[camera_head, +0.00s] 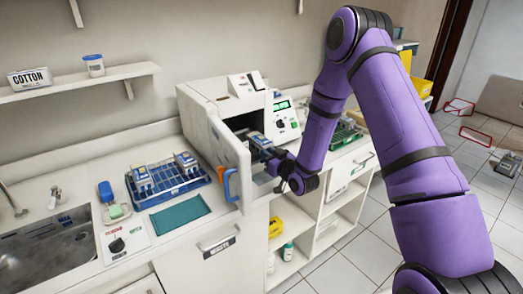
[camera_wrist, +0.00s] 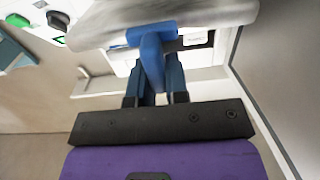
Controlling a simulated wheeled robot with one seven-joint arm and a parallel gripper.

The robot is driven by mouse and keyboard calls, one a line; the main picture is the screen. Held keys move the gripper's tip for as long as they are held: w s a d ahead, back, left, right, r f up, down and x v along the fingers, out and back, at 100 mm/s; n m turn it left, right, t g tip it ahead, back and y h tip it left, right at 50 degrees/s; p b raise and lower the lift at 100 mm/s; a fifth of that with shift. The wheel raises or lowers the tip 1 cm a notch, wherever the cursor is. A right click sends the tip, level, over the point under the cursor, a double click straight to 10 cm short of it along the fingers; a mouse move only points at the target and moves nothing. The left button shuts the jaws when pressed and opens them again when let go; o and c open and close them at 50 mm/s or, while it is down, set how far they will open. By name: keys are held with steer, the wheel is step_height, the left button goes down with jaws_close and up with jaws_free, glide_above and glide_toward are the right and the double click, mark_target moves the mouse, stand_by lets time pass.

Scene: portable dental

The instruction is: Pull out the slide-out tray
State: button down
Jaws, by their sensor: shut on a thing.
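The white box-shaped machine (camera_head: 215,115) stands on the counter with its front door (camera_head: 236,158) swung open. The slide-out tray is mostly hidden inside the chamber, and a grey-and-blue item (camera_head: 258,142) shows at the opening. My gripper (camera_head: 272,163) is in front of the opening, to the right of the door. In the wrist view my gripper (camera_wrist: 156,88) is shut on a blue handle (camera_wrist: 151,52). The handle joins a pale grey edge (camera_wrist: 105,25) above it, which I take to be the tray's front.
The open door with its blue handle (camera_head: 230,184) stands close left of my gripper. A blue rack (camera_head: 168,187) and a teal mat (camera_head: 180,215) lie on the counter to the left. A control panel (camera_head: 286,119) and a green rack (camera_head: 346,134) are on the right.

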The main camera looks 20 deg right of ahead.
steer(key=shift+v, duration=0.8)
steer(key=c, duration=1.1)
jaws_free()
steer(key=v, duration=1)
steer(key=shift+s+d, duration=0.1)
steer(key=shift+s, duration=0.25)
